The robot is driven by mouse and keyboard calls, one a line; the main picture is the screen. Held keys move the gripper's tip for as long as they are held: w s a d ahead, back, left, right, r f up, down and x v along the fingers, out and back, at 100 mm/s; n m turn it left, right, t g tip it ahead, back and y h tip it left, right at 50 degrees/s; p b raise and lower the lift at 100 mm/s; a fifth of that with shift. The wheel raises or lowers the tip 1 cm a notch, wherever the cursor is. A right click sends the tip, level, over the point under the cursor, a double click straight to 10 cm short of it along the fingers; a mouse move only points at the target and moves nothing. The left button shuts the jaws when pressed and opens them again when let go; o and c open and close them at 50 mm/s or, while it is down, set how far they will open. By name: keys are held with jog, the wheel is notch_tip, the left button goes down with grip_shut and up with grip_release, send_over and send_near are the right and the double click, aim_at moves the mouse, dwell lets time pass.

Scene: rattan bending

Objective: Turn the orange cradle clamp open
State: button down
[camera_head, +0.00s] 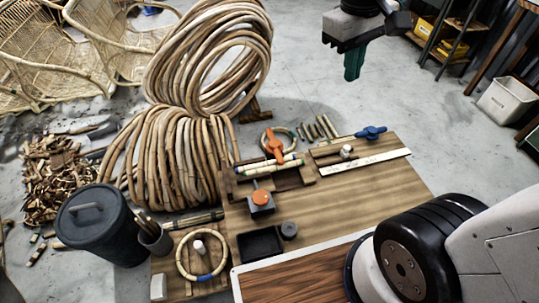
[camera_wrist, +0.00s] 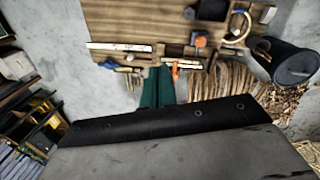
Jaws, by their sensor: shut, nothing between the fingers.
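The orange cradle clamp (camera_head: 275,145) sits at the back of the wooden bench, its handle over the light rattan pieces in the cradle. In the wrist view the clamp (camera_wrist: 176,71) shows just right of my fingertips and partly behind them. My gripper (camera_head: 353,66) has green fingers pointing down and hangs in the air beyond the bench, up and right of the clamp in the head view. Its fingers (camera_wrist: 157,84) are together and hold nothing. They look apart from the clamp.
A blue clamp (camera_head: 371,132) is at the bench's back right, near a pale ruler strip (camera_head: 365,161). An orange-knobbed block (camera_head: 262,203) stands in front of the cradle. Rattan coils (camera_head: 175,155) rise at the left. A dark lidded bin (camera_head: 101,225) stands left of the bench.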

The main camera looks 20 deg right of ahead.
jog(key=w+a+f+n+g+h, duration=0.15)
jog(key=w+a+f+n, duration=0.25)
jog(key=w+f, duration=0.7)
jog(key=w+a+f+n+h, duration=0.2)
jog(key=w+a+f+n, duration=0.2)
jog(key=w+f, duration=0.75)
jog(key=w+a+f+n+h, duration=0.1)
jog(key=w+a+f+n, duration=0.2)
jog(key=f, duration=1.2)
jog(key=w+a+f+n+t+h, duration=0.1)
jog(key=w+a+f+n, duration=0.3)
jog(key=f, duration=1)
jog(key=shift+w+a+f+h, duration=0.35)
jog(key=shift+w+a+f, duration=0.05)
jog(key=shift+w+a, duration=0.65)
